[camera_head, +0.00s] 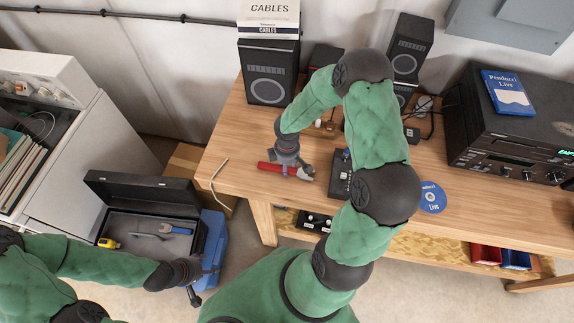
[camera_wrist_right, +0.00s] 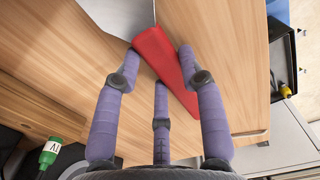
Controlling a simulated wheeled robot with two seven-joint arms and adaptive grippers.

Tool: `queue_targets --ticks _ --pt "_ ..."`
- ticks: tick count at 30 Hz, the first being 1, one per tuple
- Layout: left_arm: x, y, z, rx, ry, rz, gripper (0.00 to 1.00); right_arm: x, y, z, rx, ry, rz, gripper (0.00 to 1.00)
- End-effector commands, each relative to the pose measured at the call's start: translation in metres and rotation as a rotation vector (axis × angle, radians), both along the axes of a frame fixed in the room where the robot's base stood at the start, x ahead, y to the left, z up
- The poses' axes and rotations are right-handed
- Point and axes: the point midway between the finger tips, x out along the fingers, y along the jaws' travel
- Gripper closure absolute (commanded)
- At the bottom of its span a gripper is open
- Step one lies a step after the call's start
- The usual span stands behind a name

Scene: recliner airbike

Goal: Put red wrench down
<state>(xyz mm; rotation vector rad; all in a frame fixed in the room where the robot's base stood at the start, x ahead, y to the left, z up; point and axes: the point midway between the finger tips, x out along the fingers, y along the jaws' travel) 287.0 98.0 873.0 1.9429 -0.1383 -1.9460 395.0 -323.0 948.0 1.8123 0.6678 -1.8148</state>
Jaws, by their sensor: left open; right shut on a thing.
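The red wrench has a red handle (camera_head: 269,167) and a grey metal head, and it shows at the left part of the wooden table (camera_head: 235,170) in the head view. My right gripper (camera_head: 292,168) is over it, shut on it. In the right wrist view the red wrench (camera_wrist_right: 164,52) lies between the purple fingers of the right gripper (camera_wrist_right: 160,62), close to the tabletop. I cannot tell whether it touches the wood. My left gripper (camera_head: 195,298) is open and empty, low beside the blue case, its fingers partly hidden.
An open black toolbox (camera_head: 125,178) holding tools sits below left, by a blue case (camera_head: 213,230). Speakers (camera_head: 268,75) stand at the back, a black mixer (camera_head: 340,175) right of the wrench, and a stereo (camera_head: 515,135) far right. Bare wood lies left of the wrench.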

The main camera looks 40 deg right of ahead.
Motion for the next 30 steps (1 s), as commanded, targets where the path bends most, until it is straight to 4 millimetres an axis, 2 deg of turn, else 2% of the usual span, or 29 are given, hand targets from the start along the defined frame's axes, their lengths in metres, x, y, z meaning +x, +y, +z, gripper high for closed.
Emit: queue_targets --ticks 7,8,9,10,23,26,30 --pt "0.000 0.000 -0.005 0.000 0.000 0.000 0.39 0.000 0.000 -0.004 -0.001 -0.001 0.000 1.00" --pt "0.000 0.000 -0.004 0.000 0.000 0.000 0.39 0.000 0.000 -0.003 0.000 0.000 0.000 0.52" --pt "0.000 0.000 -0.003 0.000 0.000 0.000 0.39 0.000 0.000 -0.003 0.000 0.000 0.000 0.40" --pt "0.000 0.000 -0.003 0.000 0.000 0.000 0.39 0.000 0.000 -0.003 0.000 0.000 0.000 0.36" --pt "0.000 0.000 0.002 0.000 0.000 0.000 0.39 0.000 0.000 0.002 0.000 0.000 0.001 0.36" --pt "0.000 0.000 0.003 0.000 0.000 0.000 0.39 0.002 -0.001 0.015 -0.003 -0.005 0.000 0.36" --pt "0.000 0.000 0.006 0.000 0.000 0.000 0.39 0.002 0.000 0.042 -0.003 -0.006 0.001 0.36"
